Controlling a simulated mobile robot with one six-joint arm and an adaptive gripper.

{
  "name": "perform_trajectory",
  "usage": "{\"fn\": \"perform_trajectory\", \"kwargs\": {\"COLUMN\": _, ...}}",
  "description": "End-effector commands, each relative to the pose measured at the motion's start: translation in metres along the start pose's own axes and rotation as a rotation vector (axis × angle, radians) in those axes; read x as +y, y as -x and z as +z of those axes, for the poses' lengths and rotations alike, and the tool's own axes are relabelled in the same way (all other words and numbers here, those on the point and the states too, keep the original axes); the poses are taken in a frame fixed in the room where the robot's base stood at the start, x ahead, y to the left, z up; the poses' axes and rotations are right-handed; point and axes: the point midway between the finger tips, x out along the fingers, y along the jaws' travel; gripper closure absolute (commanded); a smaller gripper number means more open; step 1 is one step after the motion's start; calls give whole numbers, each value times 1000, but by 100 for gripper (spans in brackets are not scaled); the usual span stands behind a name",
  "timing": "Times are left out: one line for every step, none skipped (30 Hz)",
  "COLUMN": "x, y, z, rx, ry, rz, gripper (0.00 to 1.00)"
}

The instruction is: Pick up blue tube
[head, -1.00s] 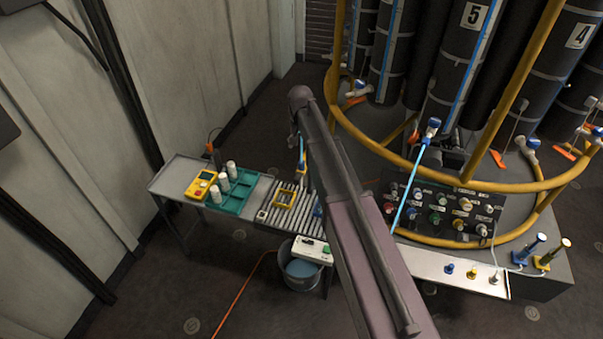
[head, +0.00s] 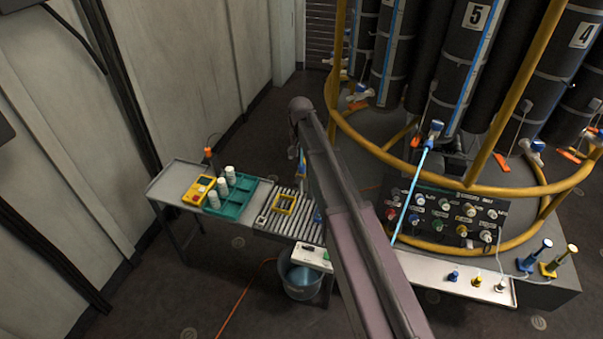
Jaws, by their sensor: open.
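A small blue item (head: 318,216) lies on the rollers, partly covered by my arm. I cannot tell which is the task's blue tube. My arm crosses the middle of the head view, and my gripper is hidden behind it.
The bench holds a yellow meter (head: 199,190), a teal tray (head: 230,200) with white bottles, and a yellow frame (head: 285,204). A bucket (head: 300,278) stands below. A yellow ring rail (head: 400,157) surrounds the cylinders. The valve panel (head: 445,212) and a white shelf (head: 430,268) stand right.

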Motion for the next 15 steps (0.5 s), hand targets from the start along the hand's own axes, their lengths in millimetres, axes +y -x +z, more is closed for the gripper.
{"fn": "perform_trajectory", "kwargs": {"x": 0, "y": -1, "z": 0, "rx": 0, "ry": 0, "rz": 0, "gripper": 22}}
{"fn": "perform_trajectory", "kwargs": {"x": 0, "y": -2, "z": 0, "rx": 0, "ry": 0, "rz": 0, "gripper": 22}}
{"fn": "perform_trajectory", "kwargs": {"x": 0, "y": -4, "z": 0, "rx": 0, "ry": 0, "rz": 0, "gripper": 22}}
{"fn": "perform_trajectory", "kwargs": {"x": 0, "y": -5, "z": 0, "rx": 0, "ry": 0, "rz": 0, "gripper": 22}}
{"fn": "perform_trajectory", "kwargs": {"x": 1, "y": -7, "z": 0, "rx": 0, "ry": 0, "rz": 0, "gripper": 22}}
{"fn": "perform_trajectory", "kwargs": {"x": 1, "y": -9, "z": 0, "rx": 0, "ry": 0, "rz": 0, "gripper": 22}}
{"fn": "perform_trajectory", "kwargs": {"x": 1, "y": -11, "z": 1, "rx": 0, "ry": 0, "rz": 0, "gripper": 22}}
{"fn": "perform_trajectory", "kwargs": {"x": 1, "y": -13, "z": 1, "rx": 0, "ry": 0, "rz": 0, "gripper": 22}}
{"fn": "perform_trajectory", "kwargs": {"x": 2, "y": -16, "z": 1, "rx": 0, "ry": 0, "rz": 0, "gripper": 22}}
{"fn": "perform_trajectory", "kwargs": {"x": 2, "y": -19, "z": 1, "rx": 0, "ry": 0, "rz": 0, "gripper": 22}}
{"fn": "perform_trajectory", "kwargs": {"x": 2, "y": -21, "z": 1, "rx": 0, "ry": 0, "rz": 0, "gripper": 22}}
{"fn": "perform_trajectory", "kwargs": {"x": 2, "y": -25, "z": 1, "rx": 0, "ry": 0, "rz": 0, "gripper": 22}}
{"fn": "perform_trajectory", "kwargs": {"x": 3, "y": -27, "z": 2, "rx": 0, "ry": 0, "rz": 0, "gripper": 22}}
{"fn": "perform_trajectory", "kwargs": {"x": 3, "y": -29, "z": 2, "rx": 0, "ry": 0, "rz": 0, "gripper": 22}}
{"fn": "perform_trajectory", "kwargs": {"x": 3, "y": -32, "z": 2, "rx": 0, "ry": 0, "rz": 0, "gripper": 22}}
